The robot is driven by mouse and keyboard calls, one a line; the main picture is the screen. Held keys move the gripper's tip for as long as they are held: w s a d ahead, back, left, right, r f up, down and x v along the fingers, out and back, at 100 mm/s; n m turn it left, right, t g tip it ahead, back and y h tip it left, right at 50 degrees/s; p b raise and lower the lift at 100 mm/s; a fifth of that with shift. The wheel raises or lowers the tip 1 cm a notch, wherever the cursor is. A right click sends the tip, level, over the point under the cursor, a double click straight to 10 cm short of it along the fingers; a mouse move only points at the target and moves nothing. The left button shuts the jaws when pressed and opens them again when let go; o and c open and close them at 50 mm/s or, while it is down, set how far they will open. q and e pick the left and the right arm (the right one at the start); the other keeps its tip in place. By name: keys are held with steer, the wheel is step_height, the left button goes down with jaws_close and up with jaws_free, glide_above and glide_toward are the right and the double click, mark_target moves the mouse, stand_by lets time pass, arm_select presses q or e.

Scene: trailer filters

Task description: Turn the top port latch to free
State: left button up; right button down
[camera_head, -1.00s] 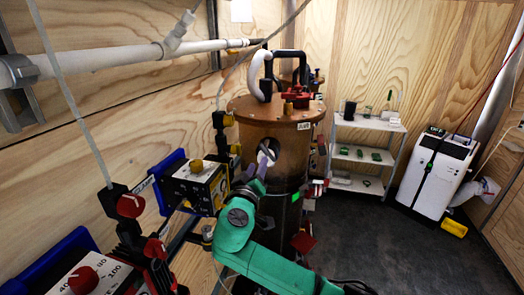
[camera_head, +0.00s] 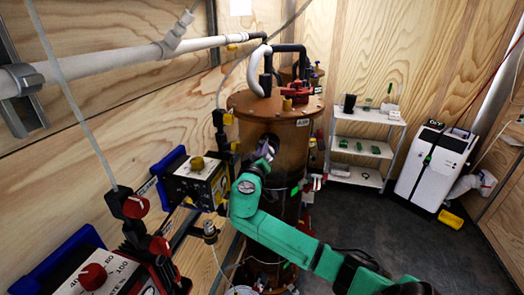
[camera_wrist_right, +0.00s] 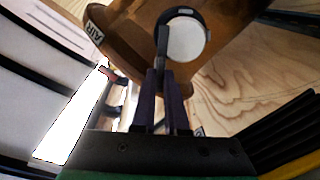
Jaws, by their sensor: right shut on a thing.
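The brown cylindrical vessel (camera_head: 284,106) stands in the middle of the head view. On its upper side is a round port (camera_head: 270,140) with a dark opening, partly hidden by my right gripper. In the right wrist view the port is a pale disc in a dark ring (camera_wrist_right: 185,36). A narrow dark latch bar (camera_wrist_right: 162,42) lies over its left edge. My right gripper (camera_head: 263,158) is at the port; in the wrist view its dark fingers (camera_wrist_right: 161,76) are closed around the latch's lower end. My left gripper is not in view.
A control box with a yellow knob (camera_head: 196,181) stands close left of my right wrist. Pipes and a red valve (camera_head: 296,92) sit on the vessel's lid.

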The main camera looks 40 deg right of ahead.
steer(key=shift+n, duration=0.3)
steer(key=shift+f+n+p, duration=0.1)
steer(key=shift+n+p, duration=2.8)
steer(key=shift+n, duration=4.6)
steer(key=c, duration=0.9)
jaws_free()
steer(key=shift+c, duration=0.2)
